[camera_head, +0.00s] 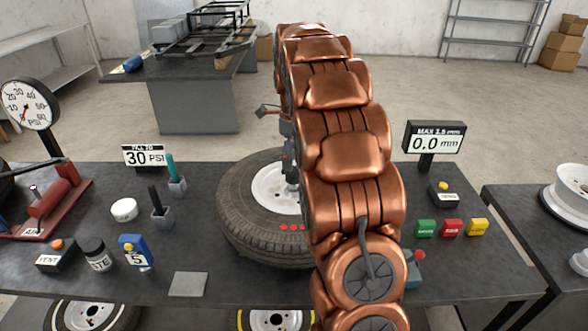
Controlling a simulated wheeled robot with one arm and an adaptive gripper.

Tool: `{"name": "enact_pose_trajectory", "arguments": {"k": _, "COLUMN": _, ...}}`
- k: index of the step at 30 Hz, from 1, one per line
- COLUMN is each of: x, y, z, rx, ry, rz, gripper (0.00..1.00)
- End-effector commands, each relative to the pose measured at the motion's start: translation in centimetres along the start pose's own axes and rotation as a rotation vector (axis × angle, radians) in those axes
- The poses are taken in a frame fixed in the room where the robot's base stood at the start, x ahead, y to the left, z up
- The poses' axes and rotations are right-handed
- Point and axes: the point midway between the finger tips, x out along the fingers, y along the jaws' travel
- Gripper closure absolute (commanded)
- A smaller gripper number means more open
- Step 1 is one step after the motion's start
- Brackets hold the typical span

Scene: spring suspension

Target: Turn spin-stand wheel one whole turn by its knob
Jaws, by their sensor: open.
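The wheel (243,215), a black tire with a white rim (270,190), lies flat at the middle of the dark bench. Red marks show on its near sidewall. My copper arm covers its right side. My gripper (291,186) is open and points down over the white rim, partly hidden behind the arm. The wheel's knob cannot be made out, and I cannot tell whether the fingers touch anything. A display (436,142) right of the arm reads 0.0 mm under "MAX 1.5".
Left on the bench are a gauge (30,104), a 30 PSI sign (144,156), a red tool (50,195), a white lid (124,210) and small holders. Right are a button box (442,195), colored blocks (451,228) and a red-topped teal part (414,273).

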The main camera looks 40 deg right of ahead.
Motion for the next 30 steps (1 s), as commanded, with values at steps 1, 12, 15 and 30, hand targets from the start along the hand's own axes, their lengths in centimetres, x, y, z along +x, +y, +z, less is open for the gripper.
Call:
{"name": "enact_pose_trajectory", "arguments": {"k": 1, "x": 0.5, "y": 0.1, "z": -0.1, "rx": 0.000, "ry": 0.003, "rz": 0.006, "gripper": 0.26}}
{"name": "enact_pose_trajectory", "arguments": {"k": 12, "x": 4.5, "y": 0.1, "z": 0.0, "rx": -0.002, "ry": 0.002, "rz": 0.004, "gripper": 0.26}}
{"name": "enact_pose_trajectory", "arguments": {"k": 15, "x": 4.9, "y": 0.1, "z": 0.1, "rx": -0.003, "ry": 0.001, "rz": 0.001, "gripper": 0.26}}
{"name": "enact_pose_trajectory", "arguments": {"k": 30, "x": 5.2, "y": 0.0, "z": 0.0, "rx": -0.002, "ry": 0.000, "rz": 0.000, "gripper": 0.42}}
